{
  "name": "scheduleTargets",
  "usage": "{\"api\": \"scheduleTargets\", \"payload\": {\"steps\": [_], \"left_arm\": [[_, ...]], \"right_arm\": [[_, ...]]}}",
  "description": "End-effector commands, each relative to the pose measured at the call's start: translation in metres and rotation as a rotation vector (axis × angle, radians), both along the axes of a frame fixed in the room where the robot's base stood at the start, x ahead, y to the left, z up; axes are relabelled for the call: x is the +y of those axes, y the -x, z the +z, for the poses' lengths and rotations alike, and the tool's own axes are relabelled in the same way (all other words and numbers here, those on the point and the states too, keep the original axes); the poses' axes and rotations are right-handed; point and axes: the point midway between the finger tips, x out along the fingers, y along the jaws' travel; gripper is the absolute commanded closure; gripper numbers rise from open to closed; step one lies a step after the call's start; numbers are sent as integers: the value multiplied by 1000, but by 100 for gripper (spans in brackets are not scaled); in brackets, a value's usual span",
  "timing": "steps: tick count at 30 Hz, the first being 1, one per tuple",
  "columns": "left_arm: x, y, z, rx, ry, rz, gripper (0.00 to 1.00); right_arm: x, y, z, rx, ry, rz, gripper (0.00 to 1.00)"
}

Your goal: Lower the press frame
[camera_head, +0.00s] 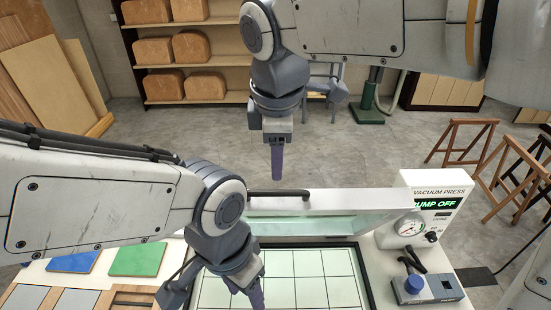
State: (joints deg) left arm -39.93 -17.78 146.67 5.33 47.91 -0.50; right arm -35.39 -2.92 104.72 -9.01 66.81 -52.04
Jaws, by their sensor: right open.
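The press frame (345,202) is raised at the back of the press, a pale frame with a greenish translucent sheet (300,226) and a black handle (278,193) on its top edge. The press bed (318,264) lies below it, with a dark rim and a grid of lines. My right gripper (277,176) hangs pointing down just above the handle in the picture; it is open and looks empty, and contact cannot be told. My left gripper (257,298) is low over the left part of the bed, seen edge-on, so its opening is unclear.
The vacuum press box (436,205) reads "PUMP OFF", with a gauge (409,225). Blue (75,261) and green (138,258) panels lie at left. Wooden trestles (465,145) stand on the floor behind.

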Motion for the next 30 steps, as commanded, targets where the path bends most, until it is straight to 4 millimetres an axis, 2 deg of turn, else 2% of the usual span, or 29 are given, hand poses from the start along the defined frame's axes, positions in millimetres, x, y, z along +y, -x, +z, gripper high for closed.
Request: {"api": "scheduleTargets", "payload": {"steps": [9, 15, 21, 28, 30], "left_arm": [[0, 0, 15, 1, -1, 1, 46], [0, 0, 21, 1, -1, 2, 46], [0, 0, 23, 1, -1, 3, 46], [0, 0, 22, 0, 0, 2, 46], [0, 0, 22, 0, 0, 2, 46]], "right_arm": [[0, -12, -56, 8, 3, -1, 50], [1, -20, -84, 5, 1, 0, 50], [1, -22, -95, 2, -2, 0, 50], [2, -22, -95, 2, -2, 0, 50], [2, -22, -95, 2, -2, 0, 77]]}}
